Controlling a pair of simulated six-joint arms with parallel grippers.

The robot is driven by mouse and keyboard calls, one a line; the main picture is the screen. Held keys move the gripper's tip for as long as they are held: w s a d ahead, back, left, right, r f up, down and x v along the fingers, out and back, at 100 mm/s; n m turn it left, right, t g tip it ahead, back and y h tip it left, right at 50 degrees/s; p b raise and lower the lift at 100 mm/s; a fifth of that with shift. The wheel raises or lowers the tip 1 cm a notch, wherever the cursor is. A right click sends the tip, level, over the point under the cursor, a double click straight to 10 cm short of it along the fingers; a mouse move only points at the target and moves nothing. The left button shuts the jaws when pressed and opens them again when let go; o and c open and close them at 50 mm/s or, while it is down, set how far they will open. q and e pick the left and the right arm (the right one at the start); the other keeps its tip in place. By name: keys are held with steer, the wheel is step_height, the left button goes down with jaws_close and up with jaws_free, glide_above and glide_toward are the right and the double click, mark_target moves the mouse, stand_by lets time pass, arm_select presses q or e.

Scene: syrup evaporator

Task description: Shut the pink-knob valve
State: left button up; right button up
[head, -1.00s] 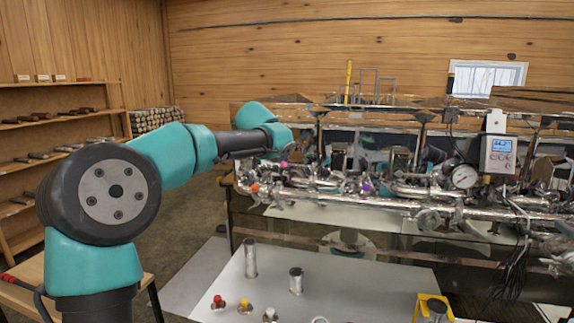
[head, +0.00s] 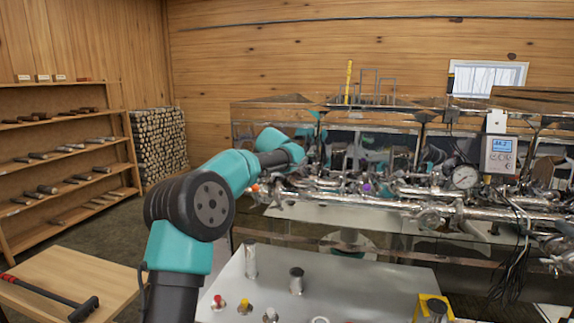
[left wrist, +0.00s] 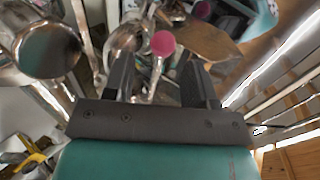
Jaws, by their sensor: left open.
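The pink knob (left wrist: 162,44) shows in the left wrist view as a round ball on a thin metal stem. It sits just past the fingertips of my left gripper (left wrist: 157,62), and its stem runs down between the two fingers in the picture. The fingers are apart, with no visible grip on the stem; I cannot tell how deep the stem lies between them. In the head view my left arm reaches to the left end of the metal pipework (head: 400,206), and it hides the pink knob and the fingers. My right gripper is out of view.
An orange knob (head: 254,188) and a purple knob (head: 367,187) sit on the same pipework. A round gauge (head: 464,177) and a grey digital display (head: 498,155) are farther right. A white table (head: 340,270) with small items stands in front.

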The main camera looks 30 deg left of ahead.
arm_select(q)
steer(key=shift+w+a+f, duration=0.1)
steer(key=shift+w+f, duration=0.3)
steer(key=shift+w, duration=0.15)
jaws_close()
